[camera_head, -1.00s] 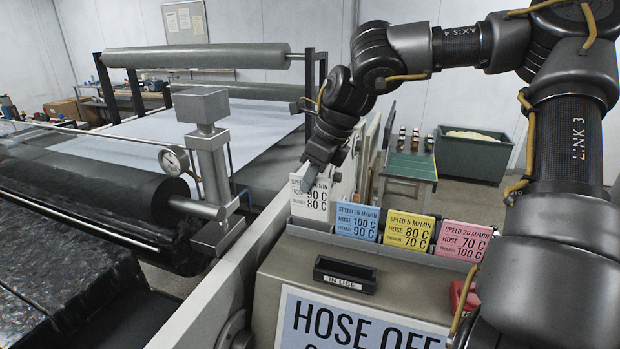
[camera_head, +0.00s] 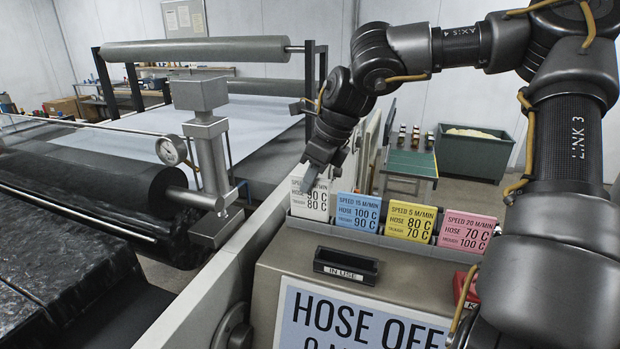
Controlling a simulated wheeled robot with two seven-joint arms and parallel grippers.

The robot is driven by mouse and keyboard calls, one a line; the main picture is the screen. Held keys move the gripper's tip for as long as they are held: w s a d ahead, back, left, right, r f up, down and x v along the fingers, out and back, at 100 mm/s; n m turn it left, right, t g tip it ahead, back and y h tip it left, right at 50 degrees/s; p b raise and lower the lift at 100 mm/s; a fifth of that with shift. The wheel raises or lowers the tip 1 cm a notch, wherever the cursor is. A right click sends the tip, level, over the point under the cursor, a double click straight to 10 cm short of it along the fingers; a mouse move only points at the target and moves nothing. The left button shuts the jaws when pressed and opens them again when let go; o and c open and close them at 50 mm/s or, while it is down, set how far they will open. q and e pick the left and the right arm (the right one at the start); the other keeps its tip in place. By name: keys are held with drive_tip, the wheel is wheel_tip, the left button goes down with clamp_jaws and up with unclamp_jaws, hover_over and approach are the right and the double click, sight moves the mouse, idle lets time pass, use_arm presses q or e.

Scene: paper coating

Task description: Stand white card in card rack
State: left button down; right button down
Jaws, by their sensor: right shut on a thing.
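The white card (camera_head: 308,204) stands upright at the left end of the grey card rack (camera_head: 374,239), in line with the other cards. My right gripper (camera_head: 318,172) reaches down from above and is shut on the card's top edge. The gripper covers part of the card's top line. The card's lower edge is at the rack; how deep it sits I cannot tell. Blue (camera_head: 357,213), yellow (camera_head: 410,221) and pink (camera_head: 466,231) cards stand in the rack to its right. My left gripper is not in view.
A black holder marked IN USE (camera_head: 345,265) sits empty on the cabinet top in front of the rack. A red object (camera_head: 465,288) is at the cabinet's right. The coating machine's black roller (camera_head: 95,190) and gauge (camera_head: 171,150) are at left.

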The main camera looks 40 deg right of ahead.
drive_tip(key=shift+f+b, duration=0.9)
drive_tip(key=shift+f, duration=0.2)
drive_tip(key=c, duration=1.5)
unclamp_jaws()
drive_tip(key=shift+r, duration=0.15)
drive_tip(key=shift+s+d+r, duration=0.1)
drive_tip(key=shift+d+r, duration=0.05)
drive_tip(key=shift+r, duration=0.25)
drive_tip(key=b+v, duration=0.2)
drive_tip(key=v, duration=0.7)
drive_tip(key=shift+s+r, duration=0.1)
drive_tip(key=shift+r, duration=0.3)
drive_tip(key=shift+s+f, duration=0.1)
